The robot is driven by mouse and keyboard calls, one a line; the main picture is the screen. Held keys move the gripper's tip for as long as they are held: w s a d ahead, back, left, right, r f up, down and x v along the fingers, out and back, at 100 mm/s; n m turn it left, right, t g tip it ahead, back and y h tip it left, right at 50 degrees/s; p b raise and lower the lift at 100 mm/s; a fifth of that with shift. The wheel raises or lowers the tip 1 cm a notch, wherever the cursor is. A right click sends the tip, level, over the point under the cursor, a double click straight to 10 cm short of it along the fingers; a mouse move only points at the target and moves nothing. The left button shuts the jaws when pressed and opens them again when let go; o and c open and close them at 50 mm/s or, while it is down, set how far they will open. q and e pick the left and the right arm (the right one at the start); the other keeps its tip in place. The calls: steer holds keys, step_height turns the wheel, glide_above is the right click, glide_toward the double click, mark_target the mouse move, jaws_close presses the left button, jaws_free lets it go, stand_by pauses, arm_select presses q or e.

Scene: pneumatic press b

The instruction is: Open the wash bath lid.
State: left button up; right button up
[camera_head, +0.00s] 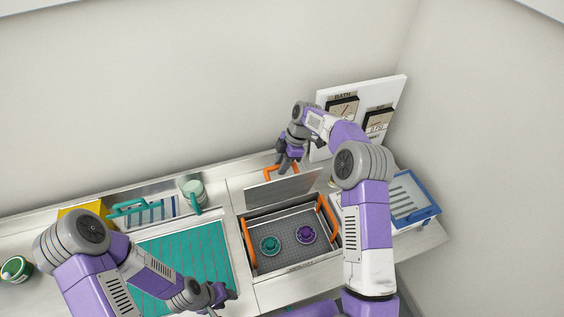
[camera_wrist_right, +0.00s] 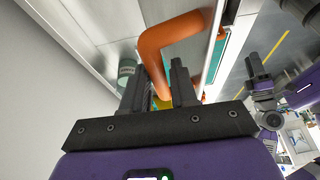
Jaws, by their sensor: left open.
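The wash bath (camera_head: 250,262) is an open steel basin set in the worktop. Its lid (camera_head: 285,187), a grey panel, stands raised and steeply tilted at the bath's back edge. An orange handle (camera_head: 271,171) is on the lid's back side and also shows in the right wrist view (camera_wrist_right: 153,52). My right gripper (camera_head: 284,166) is at this handle. In the wrist view its fingers (camera_wrist_right: 158,92) stand closely on both sides of the handle bar, seemingly shut on it. My left gripper (camera_head: 219,296) is open and empty over the front of the teal mat.
Inside the bath is a basket with orange handles (camera_head: 328,219), a teal part (camera_head: 270,245) and a purple part (camera_head: 306,234). A teal ribbed mat (camera_head: 190,250) lies left. A blue-rimmed tray (camera_head: 412,203) is right. A gauge panel (camera_head: 388,92) stands behind.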

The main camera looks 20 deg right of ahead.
steer(key=shift+o, duration=1.2)
steer(key=shift+w, duration=0.25)
steer(key=shift+r, duration=0.1)
steer(key=shift+s, duration=0.1)
steer(key=shift+r, duration=0.2)
steer(key=v, duration=0.7)
steer(key=shift+d+b, duration=0.15)
steer(key=shift+b, duration=0.2)
steer(key=shift+c, duration=0.3)
